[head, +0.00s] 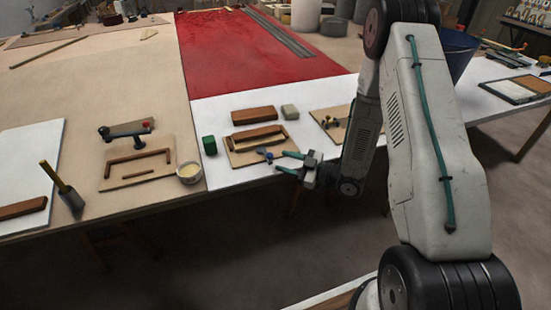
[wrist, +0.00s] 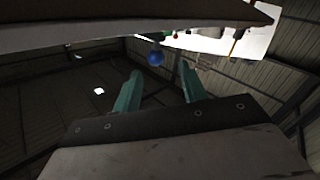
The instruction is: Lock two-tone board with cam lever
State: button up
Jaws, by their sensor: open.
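In the head view, a pale base board (head: 236,157) near the front edge of the white bench carries a brown wooden piece (head: 258,134); I cannot tell clearly that this is the two-tone board. A grey lever with a blue knob (head: 270,156), likely the cam lever, lies at the base board's front side. My gripper (head: 281,161) is open, its green fingers pointing left toward the knob. In the wrist view, the blue knob (wrist: 156,58) shows just beyond the gap between the fingertips (wrist: 158,68), which look apart from it. The lever's arm is hardly visible there.
Another fixture board (head: 330,117) lies to the right, partly behind my arm. In the wrist view, a dark slab edge (wrist: 130,30) spans the top, close above the fingers.

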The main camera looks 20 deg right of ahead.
aim_at(270, 153)
jog(key=shift+w+d+x, duration=0.1)
jog(key=shift+x, duration=1.55)
jog(key=shift+w+d+x, duration=0.15)
jog(key=shift+x, duration=1.5)
grip_shut()
jog(key=shift+d, duration=0.2)
jog(key=shift+a+t, duration=0.1)
jog(key=shift+t, duration=0.2)
